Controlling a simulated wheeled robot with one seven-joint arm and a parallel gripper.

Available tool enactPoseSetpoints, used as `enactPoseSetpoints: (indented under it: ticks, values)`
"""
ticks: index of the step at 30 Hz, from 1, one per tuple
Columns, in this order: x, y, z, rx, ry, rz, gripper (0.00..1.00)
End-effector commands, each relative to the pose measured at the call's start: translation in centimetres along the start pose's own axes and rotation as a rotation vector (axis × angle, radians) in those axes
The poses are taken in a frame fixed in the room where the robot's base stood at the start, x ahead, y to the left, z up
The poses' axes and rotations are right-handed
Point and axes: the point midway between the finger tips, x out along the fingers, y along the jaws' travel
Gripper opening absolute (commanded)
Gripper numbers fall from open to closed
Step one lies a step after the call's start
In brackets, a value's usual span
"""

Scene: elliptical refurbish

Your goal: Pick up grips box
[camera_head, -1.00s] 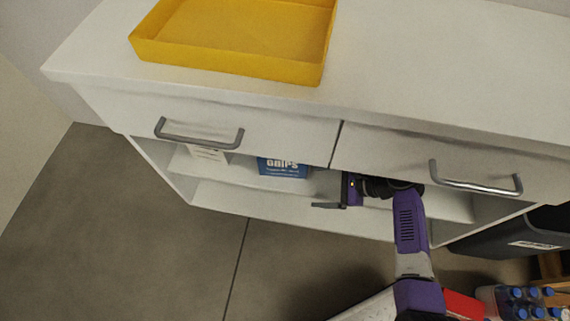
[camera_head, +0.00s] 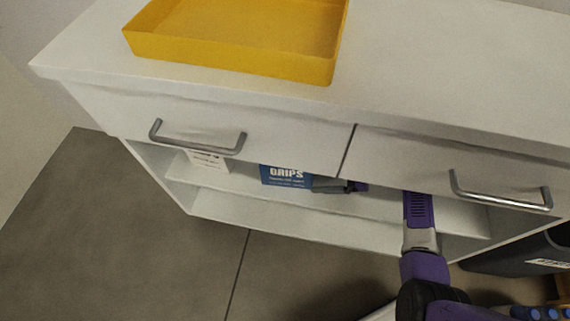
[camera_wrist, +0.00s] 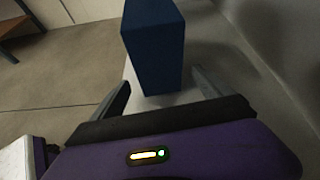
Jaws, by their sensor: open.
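The blue grips box (camera_head: 286,175) stands on the cabinet's upper open shelf, under the left drawer, with its "GRIPS" label facing out. My gripper (camera_head: 335,185) is inside the shelf opening, just right of the box; the cabinet partly hides it. In the wrist view, the blue box (camera_wrist: 154,47) stands upright ahead, with its near end roughly between the two fingers. My gripper (camera_wrist: 160,88) is open and empty there. I cannot tell whether the fingertips overlap the box's sides.
A white box (camera_head: 208,160) stands left of the grips box on the same shelf (camera_head: 400,212). Drawers with metal handles (camera_head: 198,138) overhang the opening. A yellow tray (camera_head: 230,62) sits on the cabinet top. A dark bin (camera_head: 520,262) is at the lower right.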

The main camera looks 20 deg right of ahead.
Motion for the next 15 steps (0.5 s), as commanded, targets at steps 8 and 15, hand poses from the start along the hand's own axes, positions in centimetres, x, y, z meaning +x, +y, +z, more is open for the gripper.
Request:
enactPoseSetpoints:
  ticks: [8, 15]
  values:
    - [0.1, -0.3, 0.0, 0.070, -0.054, 0.046, 0.89]
    - [1.1, -0.2, 0.2, 0.090, -0.069, 0.063, 0.89]
